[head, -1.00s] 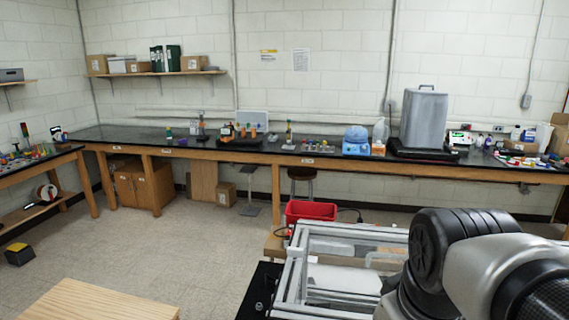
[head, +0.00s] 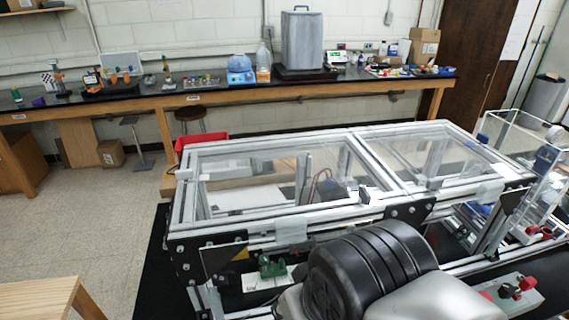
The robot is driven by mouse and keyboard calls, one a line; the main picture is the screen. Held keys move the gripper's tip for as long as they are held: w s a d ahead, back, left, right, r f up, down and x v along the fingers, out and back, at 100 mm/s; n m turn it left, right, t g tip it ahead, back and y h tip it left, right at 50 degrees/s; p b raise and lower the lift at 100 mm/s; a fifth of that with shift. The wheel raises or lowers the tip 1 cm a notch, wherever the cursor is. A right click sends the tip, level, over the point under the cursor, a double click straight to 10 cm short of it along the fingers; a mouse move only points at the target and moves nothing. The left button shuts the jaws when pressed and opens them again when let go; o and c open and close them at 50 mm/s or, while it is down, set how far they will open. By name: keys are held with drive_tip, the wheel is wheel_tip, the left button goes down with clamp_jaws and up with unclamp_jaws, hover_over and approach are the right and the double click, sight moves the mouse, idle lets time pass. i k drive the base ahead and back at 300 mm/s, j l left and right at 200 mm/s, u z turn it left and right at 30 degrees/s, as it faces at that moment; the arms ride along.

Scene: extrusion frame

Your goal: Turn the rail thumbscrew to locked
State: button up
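The extrusion frame (head: 262,212) stands in the middle of the head view, made of silvery rails with clear panels on top. I cannot pick out the rail thumbscrew for certain. Red knobs (head: 525,284) sit on a light block at the lower right, and a small green part (head: 271,266) sits at the frame's near side. I cannot tell whether either is the thumbscrew. My arm's dark and grey links cover part of the near side of the frame. My gripper is not in view.
A black-topped bench (head: 215,91) runs along the back wall with a grey container (head: 301,40). A red bin (head: 190,143) is behind the frame. A wooden table (head: 38,300) stands at the lower left. Open floor (head: 85,215) lies left of the frame.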

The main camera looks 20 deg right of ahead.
sight(365, 197)
drive_tip(key=z, duration=1.3)
